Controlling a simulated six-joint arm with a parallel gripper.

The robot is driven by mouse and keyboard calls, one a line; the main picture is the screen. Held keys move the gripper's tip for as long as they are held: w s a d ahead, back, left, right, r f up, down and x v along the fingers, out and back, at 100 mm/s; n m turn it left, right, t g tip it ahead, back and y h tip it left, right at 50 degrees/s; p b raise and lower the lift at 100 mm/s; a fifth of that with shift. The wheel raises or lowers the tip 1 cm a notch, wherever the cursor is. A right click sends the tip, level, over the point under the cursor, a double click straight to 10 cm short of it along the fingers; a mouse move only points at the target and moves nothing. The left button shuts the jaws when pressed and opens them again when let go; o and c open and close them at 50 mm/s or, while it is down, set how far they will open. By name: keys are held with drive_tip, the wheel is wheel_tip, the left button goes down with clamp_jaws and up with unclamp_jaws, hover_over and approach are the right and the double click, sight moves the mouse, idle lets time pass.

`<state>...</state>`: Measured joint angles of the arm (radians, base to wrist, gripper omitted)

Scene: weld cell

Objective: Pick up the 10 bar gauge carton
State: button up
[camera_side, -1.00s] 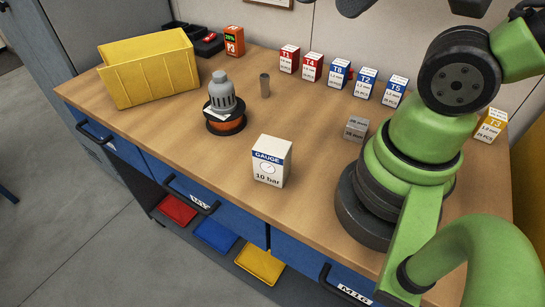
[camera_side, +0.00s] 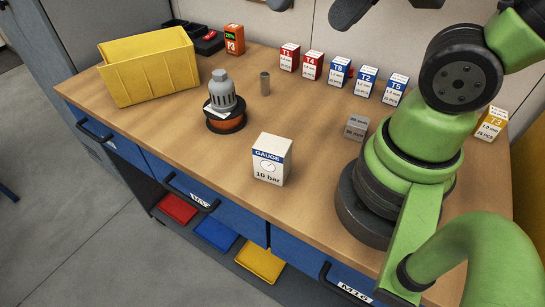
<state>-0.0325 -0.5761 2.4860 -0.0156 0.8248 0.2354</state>
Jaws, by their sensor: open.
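The 10 bar gauge carton (camera_side: 271,160) stands upright on the wooden bench near its front edge, left of my arm's base. It is a white box with a blue band reading GAUGE, a dial drawing and "10 bar" on the face. Nothing touches it.
Several labelled boxes line the back, including T8 (camera_side: 339,72). A grey block (camera_side: 356,128) sits beside my base.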

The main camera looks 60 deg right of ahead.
drive_tip(key=w+f+m+g+h, duration=0.1)
drive_tip(key=w+f+m+g, duration=0.3)
drive_tip(key=f, duration=0.3)
drive_tip(key=m+g, duration=0.2)
drive_tip(key=m, duration=0.3)
hover_over(273, 143)
drive_tip(key=shift+h, duration=0.4)
drive_tip(key=f, duration=0.8)
drive_tip(key=shift+s, duration=0.25)
drive_tip(key=shift+a+f+m, duration=0.1)
drive_tip(key=shift+f+m, duration=0.25)
drive_tip(key=shift+m, duration=0.05)
wheel_tip(273, 143, down, 4)
drive_tip(key=shift+w+f, duration=0.15)
drive_tip(key=shift+f, duration=1.4)
drive_tip(key=shift+w+f, duration=0.1)
drive_tip(key=shift+f, duration=1.4)
drive_tip(key=c, duration=1.1)
